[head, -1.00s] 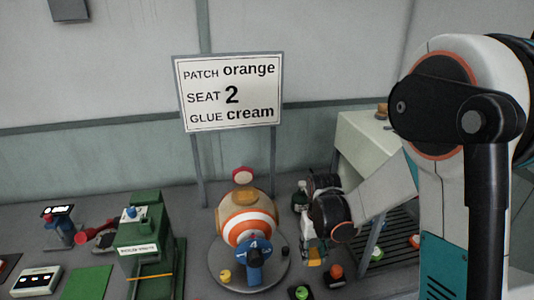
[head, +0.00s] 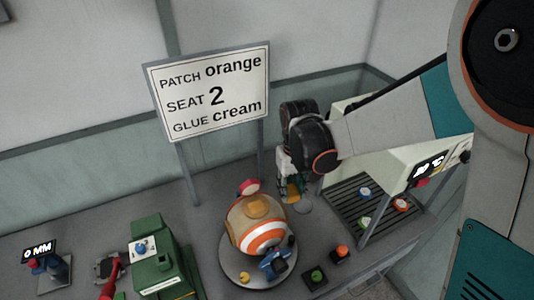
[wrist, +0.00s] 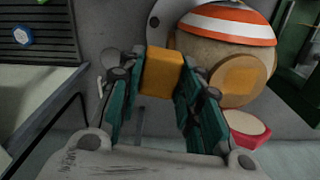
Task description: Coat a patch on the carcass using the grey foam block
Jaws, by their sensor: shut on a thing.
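The carcass (head: 246,224) is a tan ball with orange and white bands on a round grey turntable (head: 232,272). A round amber patch (head: 258,207) is on its upper back side; this patch (wrist: 238,75) also shows in the wrist view. My gripper (head: 292,190) is behind and to the right of the ball, apart from it. It is shut on an amber-orange block (wrist: 163,72) between its teal fingers. The block looks orange, not grey, and no separate grey foam block shows. A sign (head: 212,90) reads patch orange, seat 2, glue cream.
A red pad with a cream face (wrist: 247,128) stands behind the ball. A blue device (head: 273,263) is at the ball's front. Green (head: 316,275) and orange (head: 341,252) buttons stand front right. A slatted rack (head: 345,207) with coloured pieces is right, a green machine (head: 155,255) left.

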